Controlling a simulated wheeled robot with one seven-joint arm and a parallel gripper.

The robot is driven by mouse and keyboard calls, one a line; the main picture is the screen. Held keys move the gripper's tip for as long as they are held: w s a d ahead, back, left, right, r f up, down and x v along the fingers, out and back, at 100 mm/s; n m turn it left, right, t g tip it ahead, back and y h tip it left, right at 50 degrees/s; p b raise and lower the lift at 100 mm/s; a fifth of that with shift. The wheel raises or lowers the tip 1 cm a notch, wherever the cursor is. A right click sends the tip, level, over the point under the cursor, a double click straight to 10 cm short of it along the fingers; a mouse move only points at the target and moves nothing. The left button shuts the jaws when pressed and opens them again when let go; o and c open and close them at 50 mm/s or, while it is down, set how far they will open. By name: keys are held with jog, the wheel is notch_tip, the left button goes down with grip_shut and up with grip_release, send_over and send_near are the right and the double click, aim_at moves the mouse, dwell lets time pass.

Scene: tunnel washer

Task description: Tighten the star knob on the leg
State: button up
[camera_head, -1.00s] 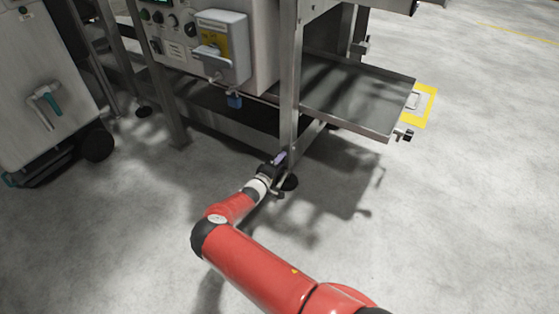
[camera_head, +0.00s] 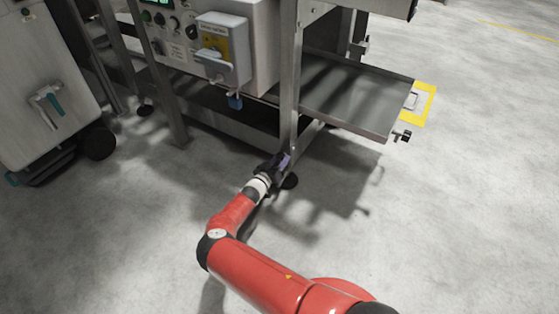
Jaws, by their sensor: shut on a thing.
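The steel leg (camera_head: 290,95) of the washer stands upright near the middle of the view and ends in a round dark foot (camera_head: 290,181) on the floor. My gripper (camera_head: 283,160) is at the lower part of this leg, just above the foot. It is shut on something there. The star knob itself is hidden by the gripper, so its shape and how it sits on the leg cannot be made out.
A control box (camera_head: 222,48) hangs above left. A wheeled grey unit (camera_head: 45,80) stands at far left. The floor in front is open.

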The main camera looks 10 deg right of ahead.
jog(key=shift+f+m, duration=0.15)
jog(key=shift+m, duration=0.95)
jog(key=o, duration=1)
jog(key=shift+c, duration=0.2)
jog(key=v, duration=0.7)
jog(key=shift+s+a+p, duration=0.25)
jog(key=shift+s+p, duration=0.1)
jog(key=shift+p, duration=0.1)
